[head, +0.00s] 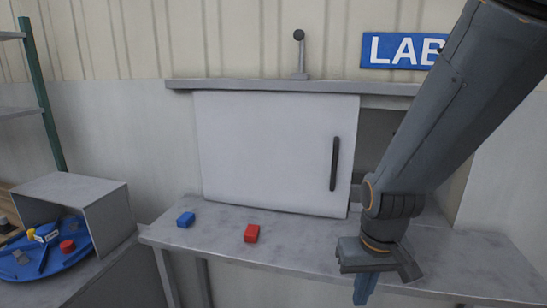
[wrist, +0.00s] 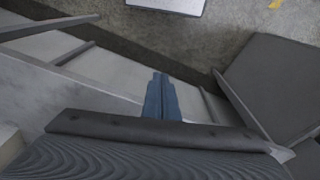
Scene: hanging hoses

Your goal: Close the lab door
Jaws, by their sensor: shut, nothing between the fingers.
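The lab door (head: 265,150) is a pale grey panel under a grey ledge in the head view. A dark vertical handle (head: 335,163) is near its right edge. The door stands partly open, with a shadowed gap (head: 378,140) to its right. My gripper (head: 366,288) is in front of the table, low and right of the handle, apart from the door and pointing down. Its blue fingers are together and empty. They also show in the wrist view (wrist: 161,92). The door cannot be made out in the wrist view.
A blue LAB sign (head: 400,50) is upper right. A lever (head: 299,55) stands on the ledge. An open grey box (head: 105,215) and blue tray (head: 50,262) are at left.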

